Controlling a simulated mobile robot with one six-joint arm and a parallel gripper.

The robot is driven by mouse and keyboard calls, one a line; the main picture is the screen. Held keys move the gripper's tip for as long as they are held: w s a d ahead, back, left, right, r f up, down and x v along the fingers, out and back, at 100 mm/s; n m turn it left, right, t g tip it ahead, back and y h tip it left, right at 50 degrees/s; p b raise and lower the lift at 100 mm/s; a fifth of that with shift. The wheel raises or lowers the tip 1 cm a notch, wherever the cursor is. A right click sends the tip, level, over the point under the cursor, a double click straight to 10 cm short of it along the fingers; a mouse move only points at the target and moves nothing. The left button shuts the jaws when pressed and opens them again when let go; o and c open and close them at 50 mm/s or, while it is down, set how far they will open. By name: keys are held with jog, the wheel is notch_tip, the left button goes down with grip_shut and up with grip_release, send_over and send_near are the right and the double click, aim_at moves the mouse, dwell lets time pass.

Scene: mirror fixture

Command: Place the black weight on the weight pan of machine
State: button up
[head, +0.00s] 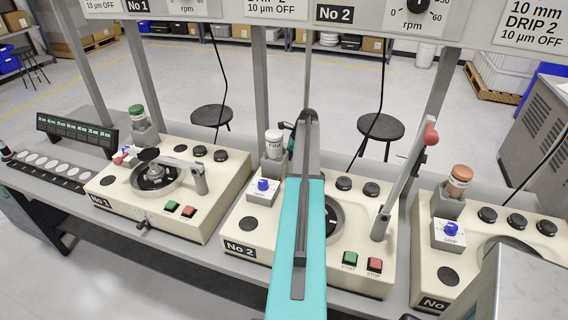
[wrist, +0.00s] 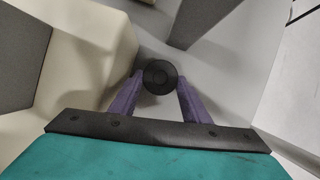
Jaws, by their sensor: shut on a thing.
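The black weight (wrist: 160,77) is a round dark disc seen end-on in the wrist view. My gripper (wrist: 160,88) has its two purple fingers closed on either side of it. In the head view my teal arm reaches over machine No 2 (head: 241,249), and I cannot make out the gripper or weight there. Machine No 2 has a dark round plate (head: 334,218), partly behind my arm. Its lever (head: 403,180) with a red knob stands raised at the right. I cannot identify the weight pan with certainty.
Machine No 1 (head: 103,201) stands at left with its lever lowered over its plate. Another machine (head: 435,300) stands at right. Grey uprights (head: 437,90) rise behind the machines. Stools (head: 381,127) stand beyond. In the wrist view a cream surface (wrist: 90,45) lies close on the left.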

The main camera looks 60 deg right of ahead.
jog(key=shift+f, duration=0.4)
jog(key=shift+f, duration=0.1)
jog(key=o, duration=1.1)
jog(key=shift+r, duration=0.2)
jog(key=shift+b+v, duration=2)
jog(key=shift+v, duration=3.9)
jog(key=shift+c, duration=0.4)
